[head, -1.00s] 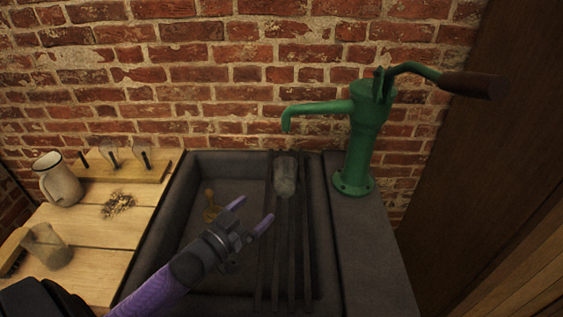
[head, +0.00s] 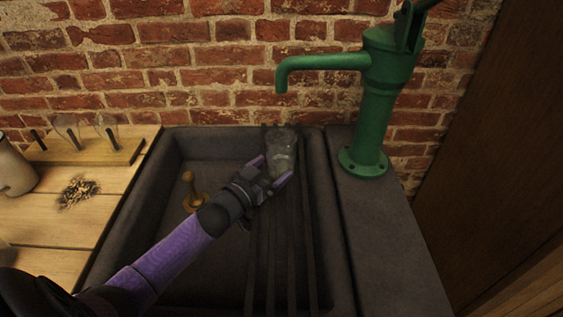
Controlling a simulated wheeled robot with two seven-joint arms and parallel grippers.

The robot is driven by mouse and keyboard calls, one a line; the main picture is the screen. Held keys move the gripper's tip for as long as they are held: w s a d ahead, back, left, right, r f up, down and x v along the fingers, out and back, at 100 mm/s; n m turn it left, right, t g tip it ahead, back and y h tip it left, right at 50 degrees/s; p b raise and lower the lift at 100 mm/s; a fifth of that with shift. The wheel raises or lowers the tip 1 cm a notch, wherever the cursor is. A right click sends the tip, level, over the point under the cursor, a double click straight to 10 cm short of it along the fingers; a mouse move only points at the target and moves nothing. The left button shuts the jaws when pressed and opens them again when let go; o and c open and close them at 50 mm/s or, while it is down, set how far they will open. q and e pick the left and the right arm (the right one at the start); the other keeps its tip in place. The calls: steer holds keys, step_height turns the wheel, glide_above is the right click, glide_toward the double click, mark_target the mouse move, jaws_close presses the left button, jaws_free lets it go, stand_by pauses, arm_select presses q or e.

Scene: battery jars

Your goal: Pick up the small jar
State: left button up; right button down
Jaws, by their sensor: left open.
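A small clear glass jar (head: 283,150) stands on the dark slats at the back of the sink, below the pump spout. My left gripper (head: 272,170) reaches up from the lower left, with its purple fingers open. Its fingertips are at the near side of the jar, one finger to the left and one overlapping the jar's lower part. I cannot tell whether they touch the glass. My right gripper is not in view.
A green hand pump (head: 374,110) stands on the ledge right of the dark sink (head: 180,165). A brass plug (head: 194,194) is in the basin. A wooden counter (head: 110,178) at left holds a jug (head: 12,170), brown scraps (head: 77,190) and a rack (head: 90,152).

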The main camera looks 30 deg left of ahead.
arm_select(q)
steer(key=shift+w, duration=0.55)
steer(key=c, duration=1.1)
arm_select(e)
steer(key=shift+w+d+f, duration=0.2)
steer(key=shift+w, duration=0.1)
arm_select(q)
steer(key=shift+r, duration=0.1)
